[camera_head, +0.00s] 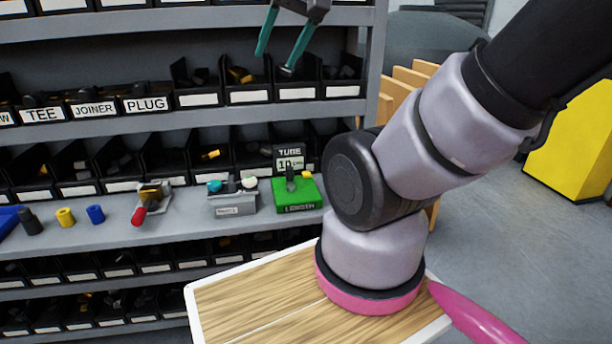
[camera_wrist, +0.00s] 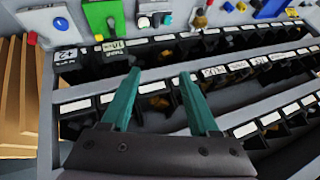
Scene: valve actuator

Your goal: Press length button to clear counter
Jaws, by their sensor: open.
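A green device (camera_head: 298,198) marked LENGTH stands on the middle shelf, with a dark upright part in its centre and a small yellow button (camera_head: 306,175) at its back right. A black sign (camera_head: 289,159) behind it reads TUBE 10. In the wrist view the green device (camera_wrist: 103,14) is at the upper left, with the yellow button (camera_wrist: 98,37) and the sign (camera_wrist: 112,46) below it. My gripper (camera_head: 278,55) is open and empty, above the device in front of the upper bins. Its two teal fingers (camera_wrist: 160,74) point toward the bin rows, apart from the device.
A grey fixture (camera_head: 234,202) with teal and white knobs is left of the green device, then a red-handled clamp (camera_head: 150,200). Black bins (camera_head: 160,155) line the shelves. A wooden-topped surface (camera_head: 260,300) lies in front. My arm covers the right side.

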